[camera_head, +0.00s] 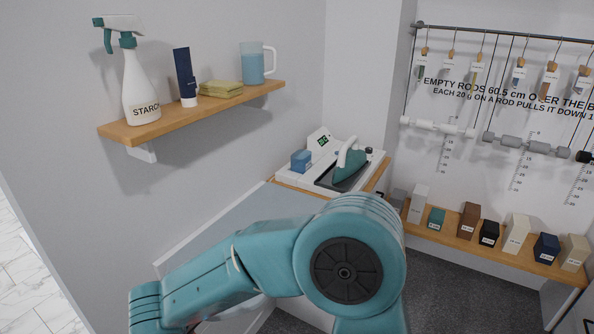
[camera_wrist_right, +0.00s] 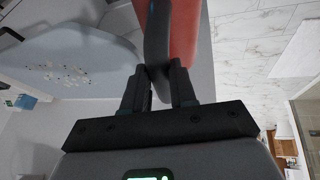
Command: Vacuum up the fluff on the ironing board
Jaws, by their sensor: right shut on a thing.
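The ironing board (camera_head: 250,218) shows as a pale blue-grey surface behind my teal arm in the head view, which hides much of it. In the right wrist view the board (camera_wrist_right: 95,35) fills the upper left, and small specks of fluff (camera_wrist_right: 62,72) lie scattered on it. My right gripper (camera_wrist_right: 160,85) is shut on the dark handle of a red handheld vacuum (camera_wrist_right: 187,35). The vacuum runs out of the top of the picture, so its nozzle is hidden. My left gripper is not in view.
A wall shelf (camera_head: 190,112) holds a starch spray bottle (camera_head: 139,90), a dark tube, a yellow cloth and a blue jug. An iron (camera_head: 349,165) stands on a white unit at the board's far end. Several small blocks line a low shelf (camera_head: 480,246) at right.

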